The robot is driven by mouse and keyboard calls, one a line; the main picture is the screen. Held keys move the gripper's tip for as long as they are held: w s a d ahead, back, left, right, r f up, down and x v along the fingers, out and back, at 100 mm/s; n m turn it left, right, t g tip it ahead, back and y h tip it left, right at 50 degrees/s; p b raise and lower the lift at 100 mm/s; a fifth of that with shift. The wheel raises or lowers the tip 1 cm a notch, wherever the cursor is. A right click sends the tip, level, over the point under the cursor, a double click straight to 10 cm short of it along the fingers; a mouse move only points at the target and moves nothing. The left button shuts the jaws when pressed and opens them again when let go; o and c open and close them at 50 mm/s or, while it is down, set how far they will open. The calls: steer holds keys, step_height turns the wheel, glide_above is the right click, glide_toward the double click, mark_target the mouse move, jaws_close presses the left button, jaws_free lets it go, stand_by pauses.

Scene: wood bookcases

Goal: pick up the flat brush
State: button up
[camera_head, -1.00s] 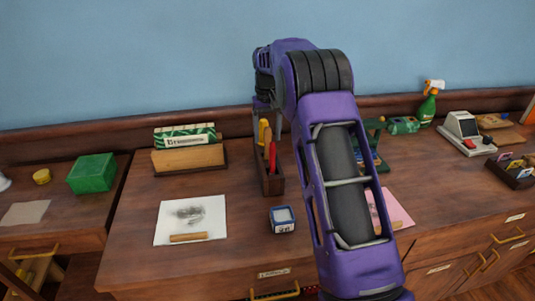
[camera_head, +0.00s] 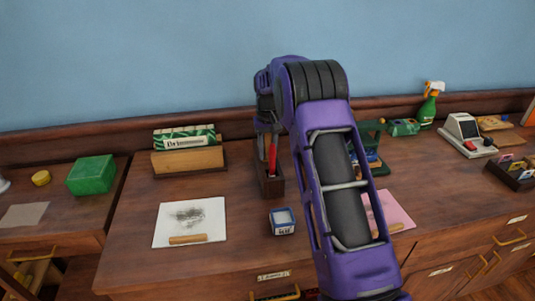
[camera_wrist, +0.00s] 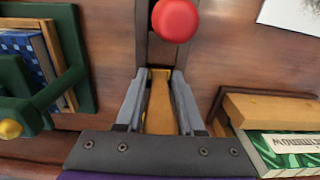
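A tan, yellow-edged piece, which looks like the flat brush (camera_wrist: 160,108), stands between the two fingers of my gripper (camera_wrist: 160,82) in the wrist view. The fingers are apart, one on each side of it. They look very close to it near the tips, and I see no clear grip. In the head view, my gripper (camera_head: 263,140) is over the dark wooden holder (camera_head: 271,187), and the brush is hidden behind it. A red-handled tool (camera_head: 272,158) stands in the same holder, just in front. Its round red end (camera_wrist: 175,20) shows in the wrist view.
A wooden box with green-and-white packets (camera_head: 188,160) is left of the holder. A green stand (camera_head: 372,135) is to its right. A small blue-and-white box (camera_head: 282,221) and a sketch sheet (camera_head: 205,212) lie nearer on the desk.

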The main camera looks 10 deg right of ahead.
jaws_close()
